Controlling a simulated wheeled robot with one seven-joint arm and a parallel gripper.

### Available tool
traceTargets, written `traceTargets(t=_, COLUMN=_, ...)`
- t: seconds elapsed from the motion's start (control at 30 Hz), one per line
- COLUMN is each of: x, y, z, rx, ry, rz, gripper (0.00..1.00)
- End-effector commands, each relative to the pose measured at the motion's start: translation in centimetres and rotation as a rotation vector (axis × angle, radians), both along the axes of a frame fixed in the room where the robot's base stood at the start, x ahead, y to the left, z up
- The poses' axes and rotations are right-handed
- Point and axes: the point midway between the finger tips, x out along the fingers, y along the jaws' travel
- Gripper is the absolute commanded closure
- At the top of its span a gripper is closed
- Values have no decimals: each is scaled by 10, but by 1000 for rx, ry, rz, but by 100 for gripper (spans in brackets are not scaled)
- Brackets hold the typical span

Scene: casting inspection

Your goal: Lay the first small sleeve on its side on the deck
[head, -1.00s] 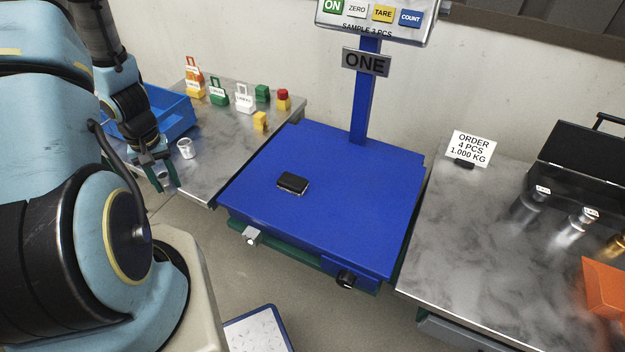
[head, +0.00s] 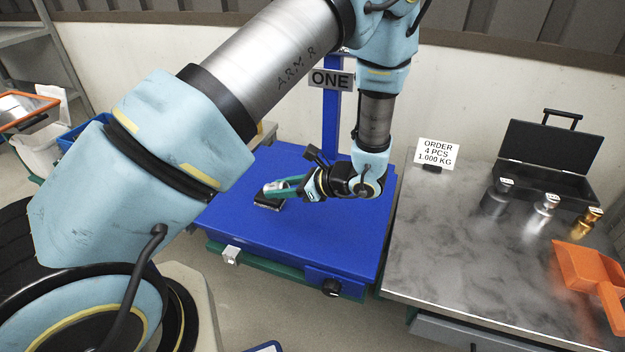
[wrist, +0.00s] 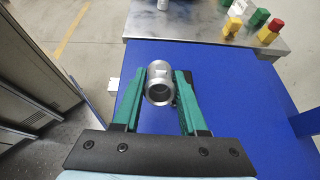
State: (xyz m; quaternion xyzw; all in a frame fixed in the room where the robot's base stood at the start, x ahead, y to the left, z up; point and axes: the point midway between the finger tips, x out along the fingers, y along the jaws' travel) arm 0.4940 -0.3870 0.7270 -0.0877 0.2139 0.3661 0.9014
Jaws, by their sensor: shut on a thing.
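My gripper (head: 284,187) is over the blue scale deck (head: 330,230), with its green fingers shut on a small silver sleeve (head: 273,187). In the wrist view the sleeve (wrist: 159,80) sits between the fingertips, with one open end facing the camera. In the head view it looks on its side, just above or against the black block (head: 267,206) on the deck. I cannot tell whether it touches the block or deck. Another small silver piece (wrist: 163,4) stands on the far metal table.
Green, yellow and red blocks (wrist: 233,25) stand on the metal table (wrist: 205,28). The scale column (head: 330,115) rises behind the deck. On the right bench are an order card (head: 437,153), metal weights (head: 545,207), a black case (head: 550,160) and an orange scoop (head: 590,275). The deck's front is clear.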

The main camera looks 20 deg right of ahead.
Motion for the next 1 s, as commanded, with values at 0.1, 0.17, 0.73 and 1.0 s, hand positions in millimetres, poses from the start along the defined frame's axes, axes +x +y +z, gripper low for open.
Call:
traceTargets(t=0.1, x=0, y=-45, z=7, rx=43, ry=-54, rz=-194, gripper=100)
traceTargets(t=0.17, x=-2, y=-60, z=10, rx=55, ry=-71, rz=-254, gripper=100)
traceTargets(t=0.73, x=-5, y=-83, z=16, rx=68, ry=-101, rz=-347, gripper=100)
traceTargets(t=1.0, x=-5, y=-83, z=3, rx=64, ry=-104, rz=-349, gripper=100)
